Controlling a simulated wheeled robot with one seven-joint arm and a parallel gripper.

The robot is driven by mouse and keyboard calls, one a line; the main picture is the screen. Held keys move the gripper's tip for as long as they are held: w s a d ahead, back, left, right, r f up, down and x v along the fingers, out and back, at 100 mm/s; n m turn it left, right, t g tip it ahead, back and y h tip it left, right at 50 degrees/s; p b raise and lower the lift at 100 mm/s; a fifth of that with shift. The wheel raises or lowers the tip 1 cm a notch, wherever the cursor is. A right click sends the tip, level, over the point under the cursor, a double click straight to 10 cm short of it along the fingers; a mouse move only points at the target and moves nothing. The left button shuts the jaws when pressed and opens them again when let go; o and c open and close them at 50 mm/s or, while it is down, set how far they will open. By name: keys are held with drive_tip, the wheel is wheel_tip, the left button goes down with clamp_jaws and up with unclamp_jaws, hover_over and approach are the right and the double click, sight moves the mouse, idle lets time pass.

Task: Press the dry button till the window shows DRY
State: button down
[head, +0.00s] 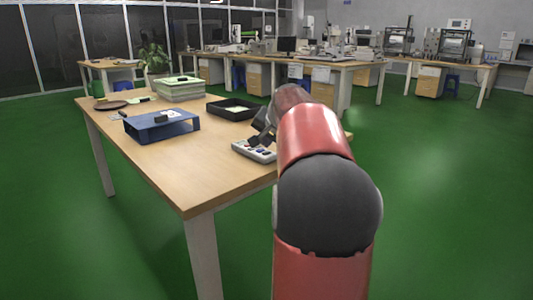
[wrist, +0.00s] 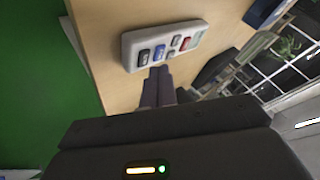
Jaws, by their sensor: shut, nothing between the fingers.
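A white remote-like control (wrist: 133,44) lies on the wooden table, and it also shows in the head view (head: 241,149), partly covered by my gripper. It has several dark, blue, grey and red buttons. A pale greenish patch (wrist: 195,39) at its far end may be the window; no lettering is readable there. I cannot tell which button is the dry one. My gripper (wrist: 159,70) is shut and empty, its fingertips beside the control's near edge in the wrist view, close to the blue button (wrist: 159,52). Contact cannot be told. In the head view my gripper (head: 256,138) is over the control.
On the table (head: 180,180) stand a black tray (head: 215,108), a blue box-like holder (head: 180,128), a green-white stack (head: 180,91) and a dark round object (head: 111,105). The table's front part is clear. Green floor lies around it, with other benches behind.

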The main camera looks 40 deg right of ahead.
sight(267, 155)
idle(0.7)
drive_tip(key=shift+f+b, duration=0.35)
drive_tip(key=shift+f, duration=0.1)
drive_tip(key=shift+f, duration=0.3)
idle(0.6)
drive_tip(key=shift+r+p, duration=0.45)
drive_tip(key=shift+r, duration=0.3)
wheel_tip(267, 155, up, 5)
drive_tip(key=p, duration=0.4)
idle(1.7)
